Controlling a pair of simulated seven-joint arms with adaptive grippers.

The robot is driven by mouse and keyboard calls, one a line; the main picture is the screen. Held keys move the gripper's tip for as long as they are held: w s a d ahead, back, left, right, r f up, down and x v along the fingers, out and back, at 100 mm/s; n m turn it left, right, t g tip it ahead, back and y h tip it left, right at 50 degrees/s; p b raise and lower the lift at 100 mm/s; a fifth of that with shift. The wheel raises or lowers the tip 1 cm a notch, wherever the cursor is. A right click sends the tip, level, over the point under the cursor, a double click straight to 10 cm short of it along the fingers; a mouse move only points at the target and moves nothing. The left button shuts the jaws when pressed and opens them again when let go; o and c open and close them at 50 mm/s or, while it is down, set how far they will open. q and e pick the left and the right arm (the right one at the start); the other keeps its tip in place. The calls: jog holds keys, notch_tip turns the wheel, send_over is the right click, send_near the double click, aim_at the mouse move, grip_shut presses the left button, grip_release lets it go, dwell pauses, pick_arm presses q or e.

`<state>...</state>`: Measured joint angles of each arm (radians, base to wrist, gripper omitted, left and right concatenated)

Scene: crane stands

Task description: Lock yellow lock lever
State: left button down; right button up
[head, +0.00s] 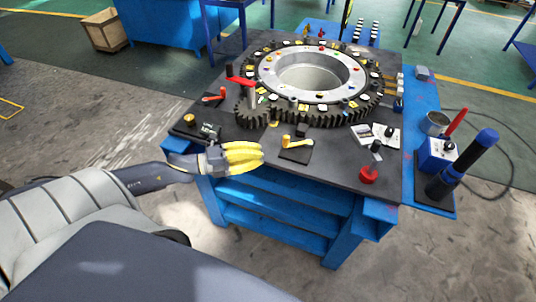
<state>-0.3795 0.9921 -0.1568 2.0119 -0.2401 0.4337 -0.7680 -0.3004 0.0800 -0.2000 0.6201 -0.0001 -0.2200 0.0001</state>
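The yellow lock lever (291,143) sits on a small dark square plate near the front edge of the dark table top, in front of the gear ring. My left gripper (261,157) has yellow fingers pointing right, at the table's front edge. It is just left of the lever's plate and looks apart from the lever. The fingers lie close together in this view, and I cannot tell how far they are spread. Nothing is visibly held. My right gripper is not in view.
A large toothed ring (312,75) fills the table's back middle. A blue side shelf (421,128) holds a dark blue cylinder (470,160).

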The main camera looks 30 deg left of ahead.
pick_arm(q)
jog(key=shift+s+a, duration=0.3)
jog(key=shift+a, duration=0.3)
